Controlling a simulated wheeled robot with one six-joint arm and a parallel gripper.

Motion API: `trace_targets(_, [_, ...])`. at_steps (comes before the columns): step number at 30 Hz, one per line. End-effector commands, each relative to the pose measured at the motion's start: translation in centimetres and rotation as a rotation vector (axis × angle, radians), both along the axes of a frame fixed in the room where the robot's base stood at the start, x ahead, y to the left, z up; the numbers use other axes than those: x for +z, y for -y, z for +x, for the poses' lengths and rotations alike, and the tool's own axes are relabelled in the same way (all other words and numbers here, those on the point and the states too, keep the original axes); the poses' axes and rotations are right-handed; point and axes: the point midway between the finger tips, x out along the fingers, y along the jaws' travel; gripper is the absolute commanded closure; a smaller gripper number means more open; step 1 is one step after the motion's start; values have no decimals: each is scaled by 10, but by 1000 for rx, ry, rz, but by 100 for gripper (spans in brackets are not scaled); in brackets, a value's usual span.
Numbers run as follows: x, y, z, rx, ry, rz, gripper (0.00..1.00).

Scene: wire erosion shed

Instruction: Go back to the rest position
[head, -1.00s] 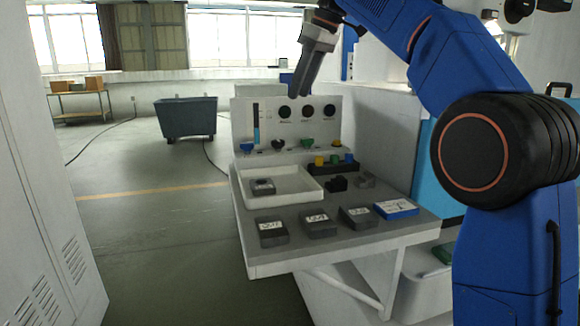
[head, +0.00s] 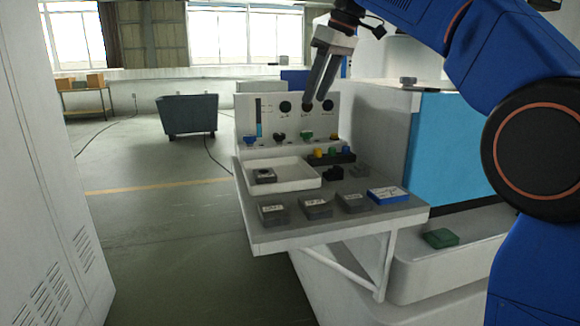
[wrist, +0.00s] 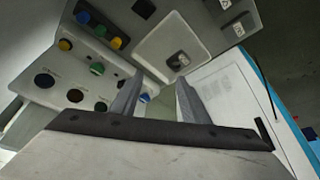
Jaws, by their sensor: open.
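My gripper (head: 318,103) hangs from the raised blue arm, above the grey shelf and in front of the upright panel in the head view. Its two fingers are apart and nothing is between them. In the wrist view the open gripper (wrist: 158,92) shows both fingers pointing toward the shelf, with the white tray (wrist: 150,55) beyond them. The shelf (head: 290,240) carries the white tray (head: 312,182) with a dark grey block (head: 264,176) in it.
Several grey labelled blocks (head: 316,208) and a blue box (head: 388,195) line the shelf front. Behind are coloured knobs and the panel (head: 270,102). A cabinet (head: 60,200) stands left, a green block (head: 440,238) lower right, a dark bin (head: 187,116) at back. Floor between is open.

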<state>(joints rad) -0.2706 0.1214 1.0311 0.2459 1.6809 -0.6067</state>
Motion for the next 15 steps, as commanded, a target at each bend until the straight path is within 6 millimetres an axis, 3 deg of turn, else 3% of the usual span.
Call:
trace_targets(8, [-28, 43, -41, -154, -7, 0, 58])
trace_targets(15, [-78, 91, -95, -332, -11, -1, 58])
